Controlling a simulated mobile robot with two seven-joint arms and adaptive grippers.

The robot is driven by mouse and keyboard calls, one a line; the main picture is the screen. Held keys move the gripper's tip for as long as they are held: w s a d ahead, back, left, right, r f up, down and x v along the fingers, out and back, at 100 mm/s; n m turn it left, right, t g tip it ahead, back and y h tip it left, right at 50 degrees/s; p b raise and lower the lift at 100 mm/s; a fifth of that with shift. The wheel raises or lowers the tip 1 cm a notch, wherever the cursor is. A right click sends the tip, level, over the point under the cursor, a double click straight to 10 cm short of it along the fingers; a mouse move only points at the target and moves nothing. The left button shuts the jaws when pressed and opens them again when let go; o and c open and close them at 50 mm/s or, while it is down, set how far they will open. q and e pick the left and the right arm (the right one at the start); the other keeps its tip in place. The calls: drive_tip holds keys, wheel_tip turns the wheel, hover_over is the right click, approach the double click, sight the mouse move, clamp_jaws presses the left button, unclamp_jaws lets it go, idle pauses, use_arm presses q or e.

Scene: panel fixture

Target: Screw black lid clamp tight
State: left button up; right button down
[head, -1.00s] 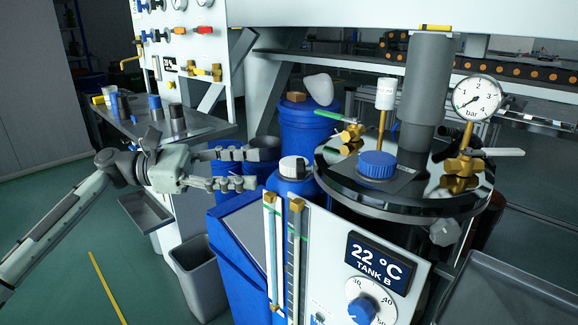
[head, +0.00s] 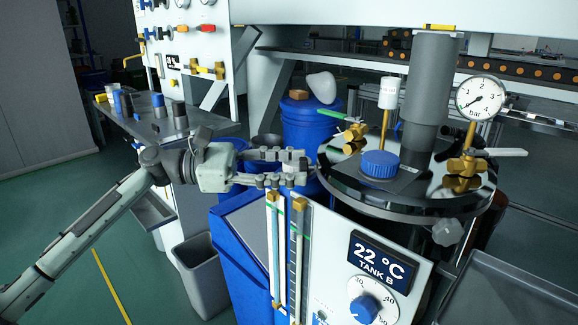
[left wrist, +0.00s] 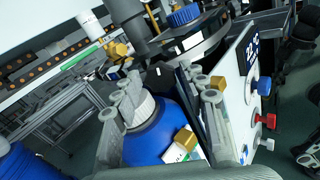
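The tank's round glossy black lid (head: 450,207) lies flat on the tank at the right. In the left wrist view the open fingers (left wrist: 165,100) stand on either side of the white cap (left wrist: 142,110) of a blue bottle (left wrist: 150,138). The cap is nearer the left finger; contact is unclear.
A blue cap (head: 380,164), brass valves (head: 463,172) and a pressure gauge (head: 480,98) stand on the lid. The panel with the 22 °C display (head: 381,262) is in front. A grey bin (head: 203,278) stands on the floor at left.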

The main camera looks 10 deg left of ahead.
use_arm(q)
drive_tip(key=c, duration=0.8)
drive_tip(key=shift+m, duration=0.9)
drive_tip(key=m, duration=0.2)
drive_tip(key=shift+s+f+m, duration=0.1)
drive_tip(key=shift+m, duration=0.9)
use_arm(e)
drive_tip(key=shift+s+d, duration=0.25)
drive_tip(key=shift+s, duration=0.1)
use_arm(q)
drive_tip(key=o, duration=1.2)
drive_tip(key=shift+a, duration=0.15)
